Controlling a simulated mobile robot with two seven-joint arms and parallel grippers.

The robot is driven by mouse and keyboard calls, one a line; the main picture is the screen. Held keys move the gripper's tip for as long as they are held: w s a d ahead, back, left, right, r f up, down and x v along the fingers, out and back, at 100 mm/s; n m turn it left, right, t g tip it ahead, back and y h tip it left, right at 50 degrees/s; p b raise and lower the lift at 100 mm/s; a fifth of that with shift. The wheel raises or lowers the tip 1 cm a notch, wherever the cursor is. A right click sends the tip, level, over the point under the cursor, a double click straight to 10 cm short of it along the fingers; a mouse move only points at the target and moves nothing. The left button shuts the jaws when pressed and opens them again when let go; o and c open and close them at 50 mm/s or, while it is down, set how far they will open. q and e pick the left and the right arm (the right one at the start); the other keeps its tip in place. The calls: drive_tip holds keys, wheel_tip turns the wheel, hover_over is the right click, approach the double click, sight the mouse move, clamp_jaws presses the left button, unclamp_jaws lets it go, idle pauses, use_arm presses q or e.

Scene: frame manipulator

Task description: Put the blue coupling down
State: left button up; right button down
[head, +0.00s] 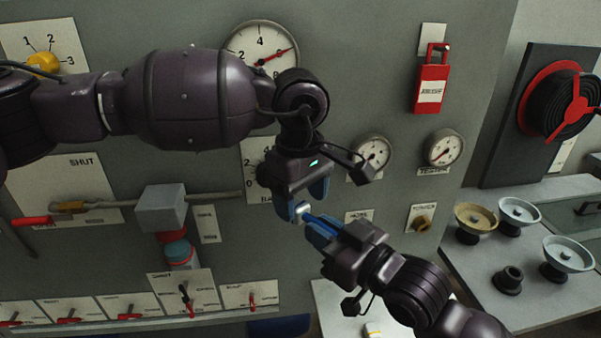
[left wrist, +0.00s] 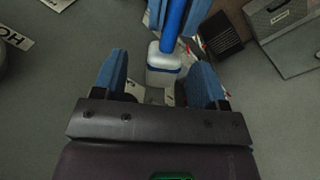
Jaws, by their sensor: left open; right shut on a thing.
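The blue coupling, a blue rod (left wrist: 174,22) with a white, blue-banded end (left wrist: 165,62), is in my right gripper (head: 320,228). In the head view its pale end (head: 301,210) points up and left, off the panel. My right gripper is shut on it, with its blue fingers beside the rod. My left gripper (head: 303,198) is open. In the left wrist view the white end lies between or just beyond the spread fingers of my left gripper (left wrist: 158,78). I cannot tell whether they touch it.
A grey table (head: 478,262) at the right holds several shallow dishes and a black knob-like piece (head: 508,280). A white surface (head: 345,300) shows below my right gripper, partly hidden. The panel (head: 380,100) behind carries gauges, a red lockout tag (head: 432,88) and a pipe with a valve (head: 162,208).

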use_arm(q)
drive_tip(key=shift+f, duration=1.3)
drive_tip(key=c, duration=0.9)
drive_tip(key=shift+c, duration=0.9)
use_arm(e)
drive_tip(key=c, duration=1.5)
unclamp_jaws()
drive_tip(key=shift+c, duration=0.2)
drive_tip(key=o, duration=0.5)
drive_tip(key=shift+s+d, duration=0.1)
